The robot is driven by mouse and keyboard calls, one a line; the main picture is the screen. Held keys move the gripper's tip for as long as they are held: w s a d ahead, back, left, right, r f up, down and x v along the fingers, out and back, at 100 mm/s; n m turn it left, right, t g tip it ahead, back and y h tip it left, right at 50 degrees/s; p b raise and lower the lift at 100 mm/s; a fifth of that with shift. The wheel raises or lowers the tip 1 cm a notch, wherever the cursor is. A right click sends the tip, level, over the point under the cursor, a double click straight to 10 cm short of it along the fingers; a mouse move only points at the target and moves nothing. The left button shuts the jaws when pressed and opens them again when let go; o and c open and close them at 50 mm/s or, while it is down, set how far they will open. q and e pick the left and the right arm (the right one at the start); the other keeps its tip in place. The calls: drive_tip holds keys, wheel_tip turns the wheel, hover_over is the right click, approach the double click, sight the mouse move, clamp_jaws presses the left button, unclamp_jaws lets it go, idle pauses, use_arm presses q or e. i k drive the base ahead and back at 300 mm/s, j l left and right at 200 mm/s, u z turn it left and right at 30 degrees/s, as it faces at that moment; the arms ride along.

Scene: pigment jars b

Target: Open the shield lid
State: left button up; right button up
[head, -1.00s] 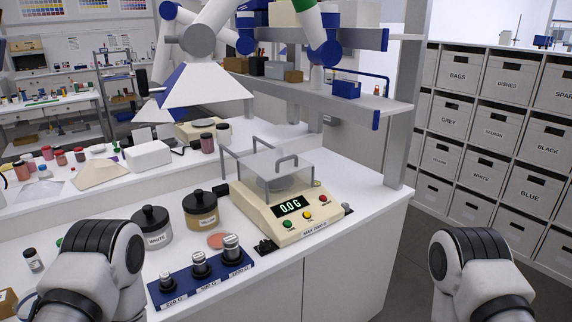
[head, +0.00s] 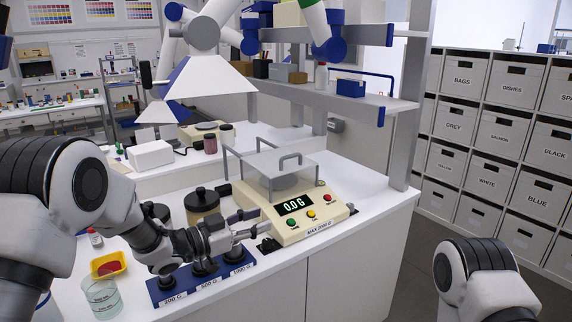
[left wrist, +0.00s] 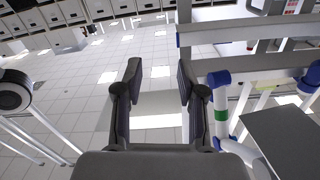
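The balance (head: 300,215) is cream with a display reading 0.0 G and stands on the white counter. Its clear shield lid (head: 280,161), with a grey handle (head: 290,158) on top, lies closed over the shield around the pan. My left gripper (head: 256,224) is just left of the balance's front, above the blue weight stand, apart from the lid. In the left wrist view its two fingers (left wrist: 158,85) are spread with nothing between them. My right arm shows at the lower right, but its gripper is out of view.
The blue weight stand (head: 208,283) is partly hidden under my left arm. A dark-lidded jar (head: 202,204) stands behind the arm. A glass beaker (head: 102,297) and a yellow tray (head: 97,265) are at the lower left. A shelf (head: 340,98) rises behind the balance.

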sight(281, 161)
drive_tip(key=i, duration=1)
